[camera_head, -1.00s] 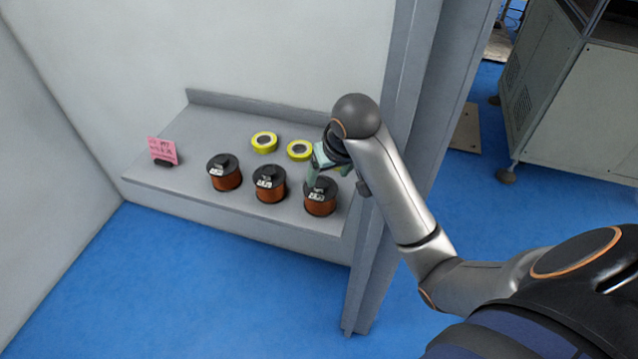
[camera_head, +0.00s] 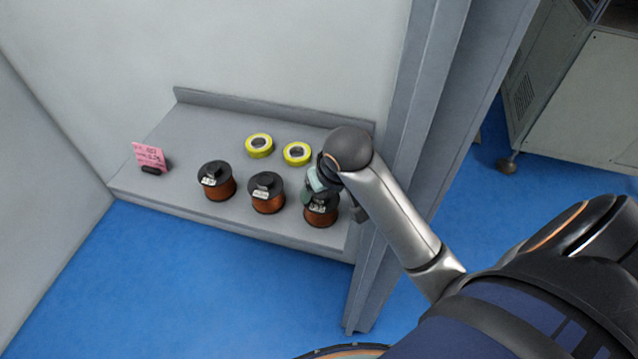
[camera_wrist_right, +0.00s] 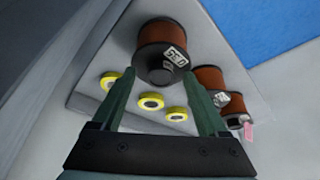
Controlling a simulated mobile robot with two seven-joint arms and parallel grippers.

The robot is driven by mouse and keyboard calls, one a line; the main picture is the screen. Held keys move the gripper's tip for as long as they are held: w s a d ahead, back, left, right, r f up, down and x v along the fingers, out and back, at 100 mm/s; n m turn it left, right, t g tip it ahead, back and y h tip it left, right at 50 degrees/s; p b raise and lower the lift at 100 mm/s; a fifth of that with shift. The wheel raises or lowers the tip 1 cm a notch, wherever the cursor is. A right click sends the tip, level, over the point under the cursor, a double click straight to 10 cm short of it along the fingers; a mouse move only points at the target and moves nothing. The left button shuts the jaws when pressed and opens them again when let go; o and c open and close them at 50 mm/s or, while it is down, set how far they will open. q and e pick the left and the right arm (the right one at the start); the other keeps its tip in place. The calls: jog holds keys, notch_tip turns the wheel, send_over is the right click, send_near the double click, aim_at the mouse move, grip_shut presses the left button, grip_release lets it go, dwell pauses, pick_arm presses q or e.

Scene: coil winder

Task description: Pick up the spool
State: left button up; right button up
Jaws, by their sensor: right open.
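Three black-capped spools wound with copper wire stand upright in a row on the grey shelf: the left spool (camera_head: 217,181), the middle spool (camera_head: 267,193) and the right spool (camera_head: 321,211). My right gripper (camera_head: 312,190) is at the right spool, partly covering its top. In the right wrist view the open fingers (camera_wrist_right: 166,90) point toward the right spool (camera_wrist_right: 163,50), with its labelled cap between and just beyond the fingertips. I cannot tell whether they touch it. The other two spools show at right there. My left gripper is not in view.
A pink card (camera_head: 149,156) stands at the left end of the grey shelf (camera_head: 180,140). A grey post (camera_head: 400,130) rises close to the right of my arm. Blue floor lies in front.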

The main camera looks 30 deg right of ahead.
jog(key=shift+s, duration=0.1)
jog(key=shift+a, duration=0.1)
jog(key=shift+c, duration=0.7)
grip_shut()
jog(key=shift+r, duration=0.1)
dwell(0.4)
